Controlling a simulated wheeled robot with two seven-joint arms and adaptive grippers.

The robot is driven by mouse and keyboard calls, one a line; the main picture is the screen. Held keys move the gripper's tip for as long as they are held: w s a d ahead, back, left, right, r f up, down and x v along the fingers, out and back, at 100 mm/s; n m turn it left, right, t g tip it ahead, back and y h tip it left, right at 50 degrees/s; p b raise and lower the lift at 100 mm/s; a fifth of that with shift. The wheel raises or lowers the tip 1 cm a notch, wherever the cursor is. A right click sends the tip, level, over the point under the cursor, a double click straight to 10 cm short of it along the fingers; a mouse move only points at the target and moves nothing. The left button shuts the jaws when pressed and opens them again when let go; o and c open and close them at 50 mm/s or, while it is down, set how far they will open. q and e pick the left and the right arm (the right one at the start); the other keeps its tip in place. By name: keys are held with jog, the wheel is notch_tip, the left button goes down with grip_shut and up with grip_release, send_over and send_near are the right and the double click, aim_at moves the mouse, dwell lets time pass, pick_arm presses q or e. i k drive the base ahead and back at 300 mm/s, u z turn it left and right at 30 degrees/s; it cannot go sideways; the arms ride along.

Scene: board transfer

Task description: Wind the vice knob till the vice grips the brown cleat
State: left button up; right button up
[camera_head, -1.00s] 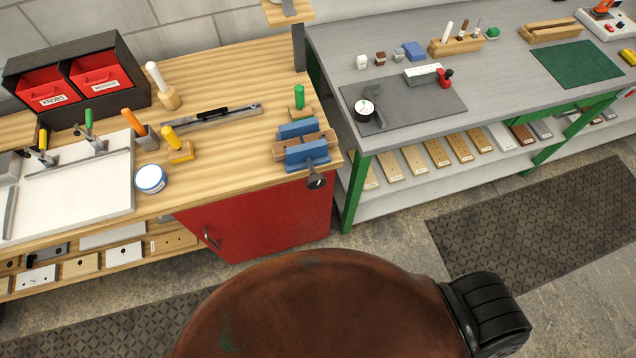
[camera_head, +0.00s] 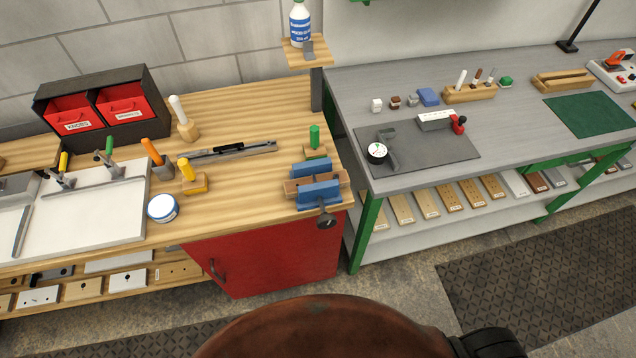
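The vice (camera_head: 319,194) with blue jaws stands at the right front corner of the wooden bench. Its dark round knob (camera_head: 326,221) sticks out at the front, past the bench edge. A brown piece, apparently the cleat (camera_head: 291,187), lies between the two blue jaws, with its ends showing at both sides. I cannot tell whether the jaws touch it. Neither of my grippers is in view.
The wooden bench (camera_head: 240,105) holds a yellow-handled tool (camera_head: 192,178), a white tub (camera_head: 163,208) and a green-handled tool (camera_head: 315,138). A grey bench (camera_head: 410,95) stands to the right. A bottle (camera_head: 300,24) sits on a small shelf.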

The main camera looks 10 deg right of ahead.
aim_at(327, 221)
jog(key=z, duration=0.85)
jog(key=k, duration=0.45)
jog(key=u, duration=0.25)
